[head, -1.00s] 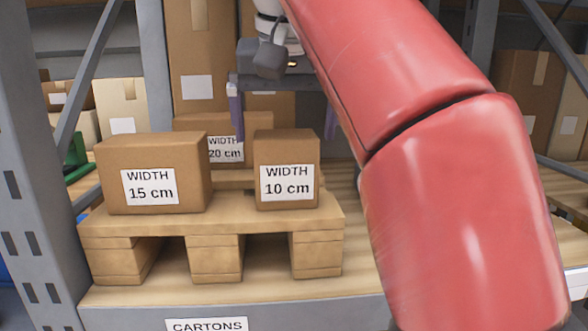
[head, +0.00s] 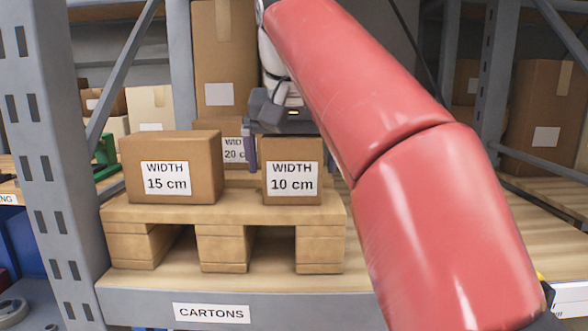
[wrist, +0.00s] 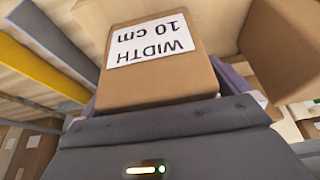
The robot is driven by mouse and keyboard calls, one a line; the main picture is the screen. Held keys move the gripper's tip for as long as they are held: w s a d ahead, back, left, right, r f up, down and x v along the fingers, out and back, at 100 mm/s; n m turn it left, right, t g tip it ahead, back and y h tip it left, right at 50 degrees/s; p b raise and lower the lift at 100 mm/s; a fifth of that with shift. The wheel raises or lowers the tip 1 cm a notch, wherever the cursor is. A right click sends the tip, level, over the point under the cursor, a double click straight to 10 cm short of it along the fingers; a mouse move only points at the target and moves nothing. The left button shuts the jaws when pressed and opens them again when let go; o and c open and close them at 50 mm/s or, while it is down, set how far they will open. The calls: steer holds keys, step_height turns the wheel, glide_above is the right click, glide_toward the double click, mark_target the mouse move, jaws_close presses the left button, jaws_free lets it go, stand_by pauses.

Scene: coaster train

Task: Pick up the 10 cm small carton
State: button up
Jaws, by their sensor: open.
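The 10 cm small carton (head: 292,197) stands upright on the right end of a small pallet (head: 226,208), its white label facing me. My gripper (head: 291,165) is open over it, with one purple finger showing at its left side and the other mostly hidden by my red arm. In the wrist view the carton (wrist: 152,88) lies between the two finger sides, close to the dark gripper body. I cannot tell whether the fingers touch it.
The 15 cm carton (head: 170,187) stands on the pallet left of the 10 cm one, with a gap between. The 20 cm carton (head: 212,148) is behind them. A grey rack post (head: 45,150) stands at left. The shelf edge reads CARTONS (head: 211,313).

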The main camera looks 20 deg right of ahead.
steer(key=c, duration=1.3)
steer(key=shift+o, duration=0.2)
steer(key=shift+r, duration=0.1)
